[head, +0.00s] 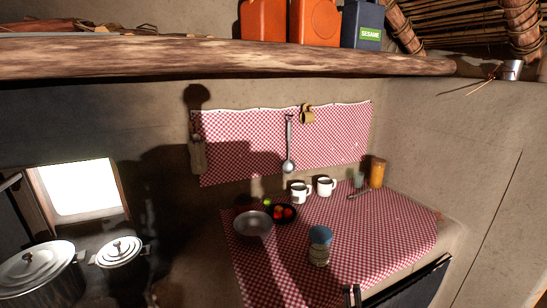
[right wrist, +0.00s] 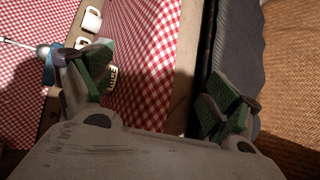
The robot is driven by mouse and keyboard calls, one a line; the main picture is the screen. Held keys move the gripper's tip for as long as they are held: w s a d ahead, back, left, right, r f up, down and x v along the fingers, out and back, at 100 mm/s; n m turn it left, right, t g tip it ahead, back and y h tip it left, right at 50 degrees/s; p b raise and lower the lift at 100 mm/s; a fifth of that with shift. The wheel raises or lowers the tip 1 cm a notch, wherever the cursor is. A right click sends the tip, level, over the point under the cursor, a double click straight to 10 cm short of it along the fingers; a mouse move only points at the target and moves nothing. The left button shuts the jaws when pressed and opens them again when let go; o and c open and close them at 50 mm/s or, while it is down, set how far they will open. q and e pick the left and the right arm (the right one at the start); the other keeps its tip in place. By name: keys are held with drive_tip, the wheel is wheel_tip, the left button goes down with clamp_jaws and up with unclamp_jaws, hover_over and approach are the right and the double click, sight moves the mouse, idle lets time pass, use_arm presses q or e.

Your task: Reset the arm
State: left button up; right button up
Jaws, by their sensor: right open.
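My right gripper (right wrist: 160,85) shows in the right wrist view. Its two green-padded fingers are spread wide apart with nothing between them. Beyond the fingers lie the red checked cloth and the counter's front edge. My left gripper is not seen in either view. In the head view the checked counter cloth (head: 385,232) holds a jar with a blue lid (head: 320,244), a grey metal pan (head: 253,224), a dark bowl of red items (head: 283,213) and two white mugs (head: 300,192) (head: 325,186).
A wooden shelf (head: 200,57) with orange containers (head: 263,20) and a dark sesame tin (head: 362,24) spans the top. A ladle (head: 288,150) hangs on the wall. Lidded pots (head: 38,268) stand at left. Grey cloth (right wrist: 235,45) hangs near the right finger.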

drive_tip(key=s+a+f+m+g+y, duration=0.15)
drive_tip(key=s+m+g, duration=0.25)
drive_tip(key=s+m, duration=0.55)
drive_tip(key=s+a+m+g+y, duration=0.1)
drive_tip(key=s+m+g+y, duration=0.35)
drive_tip(key=s, duration=0.75)
wheel_tip(320, 180, down, 31)
drive_tip(key=d+m+g+h, duration=0.1)
drive_tip(key=d+h, duration=0.1)
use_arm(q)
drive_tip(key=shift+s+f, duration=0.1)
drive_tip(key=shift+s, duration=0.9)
use_arm(e)
drive_tip(key=s+d+f, duration=0.3)
drive_tip(key=s+f, duration=0.8)
drive_tip(key=s+d+f+g, duration=0.1)
drive_tip(key=s+d+f, duration=0.3)
drive_tip(key=s+f, duration=0.7)
drive_tip(key=shift+s+d, duration=0.15)
drive_tip(key=shift+s, duration=0.15)
